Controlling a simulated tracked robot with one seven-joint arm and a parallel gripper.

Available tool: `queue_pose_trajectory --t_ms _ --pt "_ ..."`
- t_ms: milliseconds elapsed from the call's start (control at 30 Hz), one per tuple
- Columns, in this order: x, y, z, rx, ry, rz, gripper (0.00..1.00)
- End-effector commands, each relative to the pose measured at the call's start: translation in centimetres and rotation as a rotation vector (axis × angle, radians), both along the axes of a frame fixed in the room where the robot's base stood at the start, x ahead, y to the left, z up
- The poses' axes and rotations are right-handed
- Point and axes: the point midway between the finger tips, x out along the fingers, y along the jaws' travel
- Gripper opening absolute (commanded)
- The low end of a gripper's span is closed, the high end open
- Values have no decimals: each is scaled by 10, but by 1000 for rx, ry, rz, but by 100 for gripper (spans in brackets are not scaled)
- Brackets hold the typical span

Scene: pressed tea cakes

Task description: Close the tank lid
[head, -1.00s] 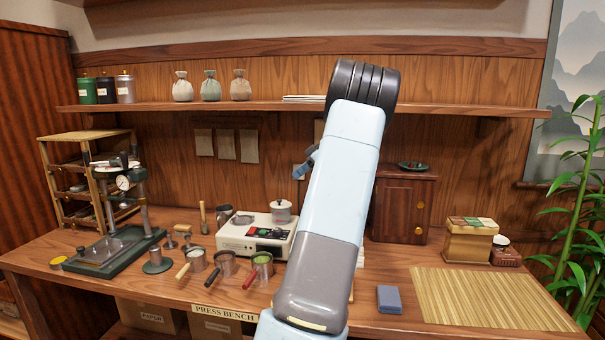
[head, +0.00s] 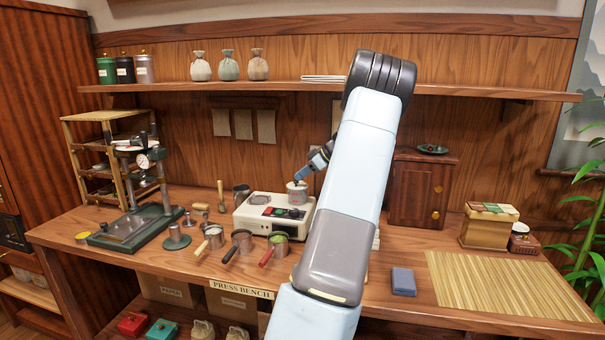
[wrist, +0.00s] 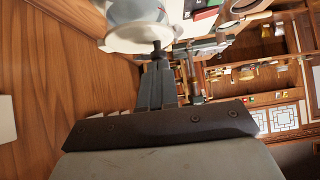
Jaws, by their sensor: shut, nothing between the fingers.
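The tank (head: 297,197) is a small pale cylinder standing on the white machine's right part. Its light lid shows at the top of the tank, partly covered by my gripper in the head view. In the wrist view the lid (wrist: 135,38) is a whitish disc with a small dark knob, seen against the grey tank wall (wrist: 122,10). My gripper (head: 299,181) is over the lid, its fingers shut and empty. In the wrist view the fingertips (wrist: 158,65) are right by the knob. I cannot tell whether they touch it or whether the lid sits fully flat.
The white machine (head: 246,216) has a dark control panel. Handled cups (head: 241,243) stand in front of it. A press (head: 140,215) is at left. A cabinet (head: 414,196) and bamboo mat (head: 500,285) are at right. A shelf (head: 330,87) runs above.

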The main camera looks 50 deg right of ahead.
Motion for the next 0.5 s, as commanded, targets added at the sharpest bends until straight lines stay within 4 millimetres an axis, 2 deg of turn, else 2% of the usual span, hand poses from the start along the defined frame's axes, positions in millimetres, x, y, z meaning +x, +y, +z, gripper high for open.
queue_pose_trajectory --t_ms 133,300,500 --pt "0 1 -1 1 0 1 0" --pt "-1 5 -15 2 1 2 0" --pt "0 7 -17 5 3 5 0"
